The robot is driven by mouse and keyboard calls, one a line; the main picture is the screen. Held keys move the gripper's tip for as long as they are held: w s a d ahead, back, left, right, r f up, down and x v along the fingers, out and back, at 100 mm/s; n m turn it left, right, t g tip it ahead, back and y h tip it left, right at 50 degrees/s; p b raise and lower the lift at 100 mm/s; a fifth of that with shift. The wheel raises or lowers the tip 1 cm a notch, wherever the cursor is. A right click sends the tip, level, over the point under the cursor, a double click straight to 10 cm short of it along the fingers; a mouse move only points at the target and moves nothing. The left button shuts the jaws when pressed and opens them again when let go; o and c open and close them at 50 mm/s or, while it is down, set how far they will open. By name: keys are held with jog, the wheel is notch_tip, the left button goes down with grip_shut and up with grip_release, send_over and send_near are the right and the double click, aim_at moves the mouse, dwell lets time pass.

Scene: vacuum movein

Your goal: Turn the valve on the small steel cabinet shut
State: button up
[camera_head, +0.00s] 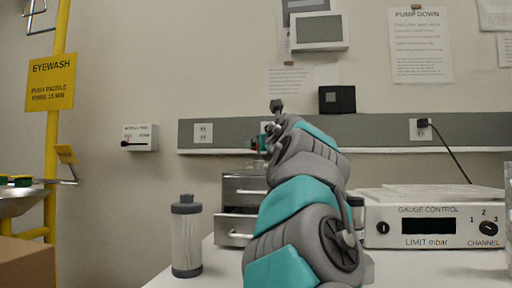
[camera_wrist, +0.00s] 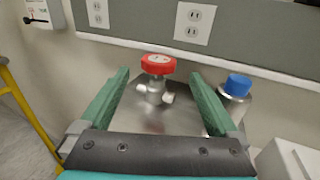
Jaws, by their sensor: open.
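The small steel cabinet (camera_head: 240,190) stands on the bench behind my arm, with its lower drawer partly pulled out. The red handle appears just beyond the fingertips, with gaps on both sides; I see no contact. In the head view my arm hides most of the gripper and valve.
A blue-capped metal part (camera_wrist: 238,85) stands close to the right finger. A grey wall rail (camera_wrist: 250,40) with sockets runs behind the cabinet. A clear cylinder with dark caps (camera_head: 187,238) stands left on the bench, the gauge control box (camera_head: 432,222) right.

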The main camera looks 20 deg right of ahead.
jog(key=p+x, duration=0.2)
jog(key=x, duration=0.3)
jog(key=shift+w+a+r, duration=0.1)
jog(key=shift+w+r, duration=0.05)
jog(key=shift+r, duration=0.05)
jog(key=shift+w+f+p, duration=0.2)
jog(key=shift+w+p, duration=0.2)
jog(key=shift+w, duration=0.2)
jog(key=c, duration=1.4)
